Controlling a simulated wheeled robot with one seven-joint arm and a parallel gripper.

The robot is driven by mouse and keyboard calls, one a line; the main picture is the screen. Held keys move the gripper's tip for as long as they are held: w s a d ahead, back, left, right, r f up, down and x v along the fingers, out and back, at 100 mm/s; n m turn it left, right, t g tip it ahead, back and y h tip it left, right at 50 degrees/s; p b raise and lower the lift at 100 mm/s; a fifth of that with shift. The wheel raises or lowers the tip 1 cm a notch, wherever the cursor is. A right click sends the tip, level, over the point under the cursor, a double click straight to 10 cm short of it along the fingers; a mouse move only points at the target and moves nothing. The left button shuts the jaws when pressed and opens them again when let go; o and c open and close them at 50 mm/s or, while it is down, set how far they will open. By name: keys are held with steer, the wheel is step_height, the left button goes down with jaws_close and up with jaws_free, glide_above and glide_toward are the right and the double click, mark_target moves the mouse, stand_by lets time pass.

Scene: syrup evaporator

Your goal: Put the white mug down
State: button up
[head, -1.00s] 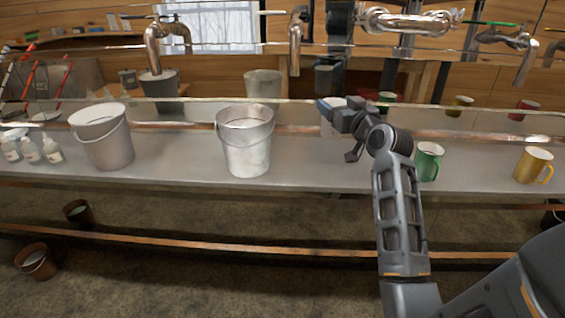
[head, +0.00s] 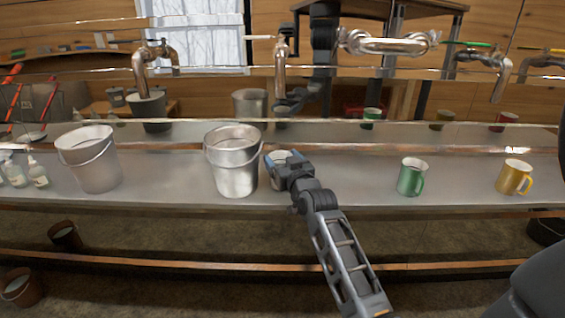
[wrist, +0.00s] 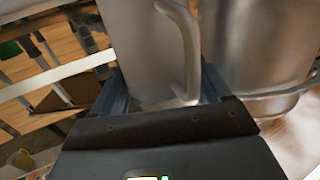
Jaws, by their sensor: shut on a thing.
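The white mug (head: 275,158) is between the fingers of my gripper (head: 272,165), just right of the middle metal bucket. My gripper mostly hides it in the head view. In the wrist view the mug (wrist: 145,45) fills the space between the two fingers of my gripper (wrist: 165,90), with its handle toward the right finger. My gripper is shut on it. I cannot tell whether the mug's base touches the grey counter (head: 345,180).
The middle metal bucket (head: 233,170) is close beside the mug and also shows in the wrist view (wrist: 260,45). Another bucket (head: 92,165) and small bottles (head: 37,172) are left. A green mug (head: 411,178) and yellow mug (head: 513,177) are right. Counter between mug and green mug is clear.

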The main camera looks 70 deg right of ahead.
steer(key=shift+f, duration=0.25)
steer(key=shift+f, duration=0.1)
steer(key=shift+f, duration=0.15)
steer(key=o, duration=1.4)
steer(key=shift+r, duration=0.35)
steer(key=b+v, duration=0.1)
steer(key=v, duration=1.1)
